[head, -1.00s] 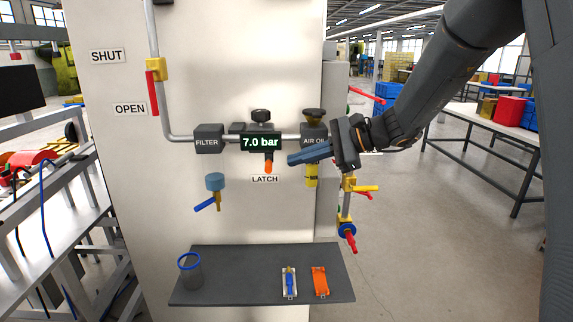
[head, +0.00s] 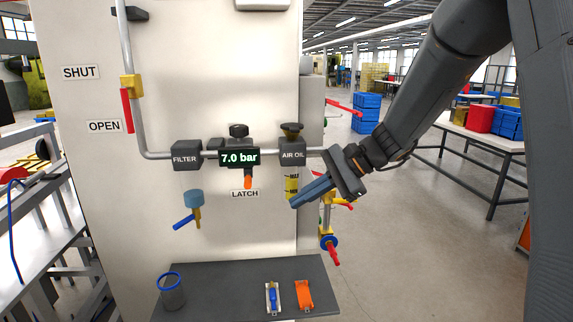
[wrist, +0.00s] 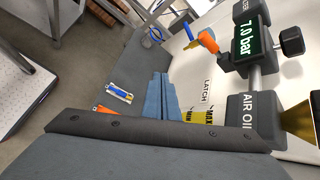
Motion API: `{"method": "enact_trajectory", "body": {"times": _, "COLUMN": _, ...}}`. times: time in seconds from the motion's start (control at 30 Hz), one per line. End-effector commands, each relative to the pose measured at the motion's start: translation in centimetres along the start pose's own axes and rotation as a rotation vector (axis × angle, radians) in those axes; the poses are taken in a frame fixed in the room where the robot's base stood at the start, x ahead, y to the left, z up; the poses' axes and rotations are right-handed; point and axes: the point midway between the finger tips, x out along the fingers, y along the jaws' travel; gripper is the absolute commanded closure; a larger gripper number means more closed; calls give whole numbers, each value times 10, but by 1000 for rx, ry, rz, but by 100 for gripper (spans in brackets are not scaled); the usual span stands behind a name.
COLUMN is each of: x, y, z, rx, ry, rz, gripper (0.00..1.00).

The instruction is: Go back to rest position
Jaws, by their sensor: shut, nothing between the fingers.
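My gripper (head: 298,203) has blue fingers pressed together with nothing between them. In the head view it hangs in the air just in front of the yellow-marked oiler bowl (head: 291,186), below the AIR OIL block (head: 292,152). In the wrist view the shut fingers (wrist: 163,82) point toward the grey shelf (wrist: 150,55), with the blue item (wrist: 118,92) off to their left. I cannot tell whether the fingertips touch anything, but they look free.
A display reading 7.0 bar (head: 239,157) sits on the pipe beside the FILTER block (head: 187,156). The shelf (head: 225,280) below holds a mesh cup (head: 172,292), a blue item (head: 272,298) and an orange item (head: 304,295). Valves with red handles (head: 333,252) stand right of the panel. Floor at right is clear.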

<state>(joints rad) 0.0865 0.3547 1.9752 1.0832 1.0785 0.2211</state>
Motion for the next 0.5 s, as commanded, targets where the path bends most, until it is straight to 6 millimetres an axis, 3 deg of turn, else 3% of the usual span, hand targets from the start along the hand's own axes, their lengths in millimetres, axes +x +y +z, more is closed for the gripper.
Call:
{"method": "enact_trajectory", "body": {"times": 0.1, "x": 9, "y": 80, "z": -15, "rx": -135, "ry": 129, "rz": 191, "gripper": 100}}
{"method": "enact_trajectory", "body": {"times": 0.3, "x": -5, "y": 204, "z": -44, "rx": -477, "ry": 315, "rz": 524, "gripper": 100}}
{"method": "enact_trajectory", "body": {"times": 0.4, "x": -16, "y": 245, "z": -55, "rx": -661, "ry": 367, "rz": 653, "gripper": 100}}
{"method": "enact_trajectory", "body": {"times": 0.5, "x": -24, "y": 270, "z": -62, "rx": -814, "ry": 396, "rz": 742, "gripper": 100}}
